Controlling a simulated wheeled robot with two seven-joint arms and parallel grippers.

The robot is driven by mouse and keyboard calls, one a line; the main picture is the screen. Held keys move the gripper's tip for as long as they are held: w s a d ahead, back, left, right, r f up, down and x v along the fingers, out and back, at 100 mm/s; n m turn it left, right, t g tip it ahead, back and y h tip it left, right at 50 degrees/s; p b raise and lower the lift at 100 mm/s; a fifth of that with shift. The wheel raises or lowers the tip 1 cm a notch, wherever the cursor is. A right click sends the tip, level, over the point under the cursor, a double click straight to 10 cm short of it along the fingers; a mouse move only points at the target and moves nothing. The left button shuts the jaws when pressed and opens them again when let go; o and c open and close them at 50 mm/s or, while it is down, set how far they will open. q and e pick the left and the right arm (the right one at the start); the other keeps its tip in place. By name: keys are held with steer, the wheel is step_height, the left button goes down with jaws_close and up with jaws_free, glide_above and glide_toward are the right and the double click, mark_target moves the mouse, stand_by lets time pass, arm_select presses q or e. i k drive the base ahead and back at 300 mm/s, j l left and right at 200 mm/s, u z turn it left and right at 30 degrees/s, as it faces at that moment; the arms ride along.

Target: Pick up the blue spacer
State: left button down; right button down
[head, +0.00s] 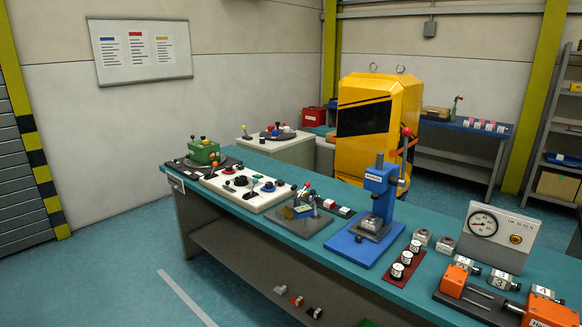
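A small blue round part (268,187) sits among several black and red parts on a white board (222,190) on the long teal-topped bench. It may be the blue spacer, but it is too small to tell for certain. Neither of my grippers is in view.
A green device (204,152) stands at the bench's far left end. A blue press (380,190) stands mid-bench, with a red rack of white-topped cylinders (403,264) beside it. A gauge box (497,236) and an orange fixture (454,280) are at right. A yellow cabinet (400,92) stands behind.

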mark_target(344, 211)
steer(key=i+j+z, duration=0.15)
steer(key=i, duration=0.35)
steer(key=i+j+z, duration=0.15)
steer(key=i, duration=0.4)
steer(key=i+j+z, duration=0.15)
steer(key=i, duration=0.35)
